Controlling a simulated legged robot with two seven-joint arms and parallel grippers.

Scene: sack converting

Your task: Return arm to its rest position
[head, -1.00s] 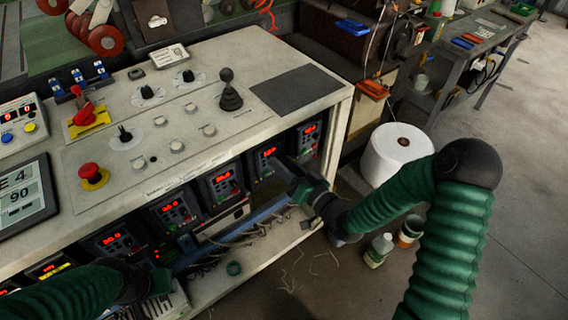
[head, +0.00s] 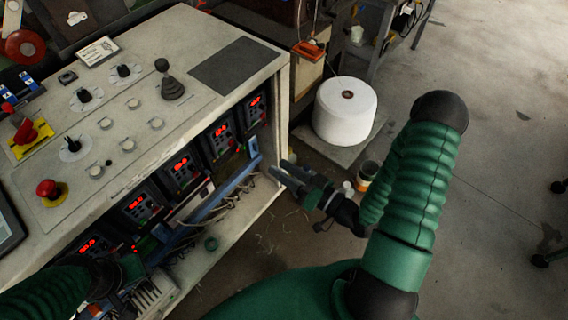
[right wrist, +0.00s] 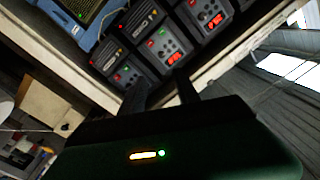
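My right arm's green sleeve (head: 415,190) bends at a dark elbow on the right of the head view. My right gripper (head: 280,172) is just outside the console's front right edge, over the floor. Its two dark fingers are apart with nothing between them. In the right wrist view the fingers (right wrist: 162,88) are also apart, with the lit controller units beyond them. My left gripper (head: 128,290) is low at the left by the console's lower front, dark and partly cut off. Its fingers cannot be made out.
The console (head: 150,90) has a joystick (head: 170,82), knobs and a red stop button (head: 48,188) on top. Red-lit controllers (head: 181,170), a blue bar (head: 225,190) and loose cables fill its open front. A white roll (head: 345,108) stands behind. Floor at right is mostly clear.

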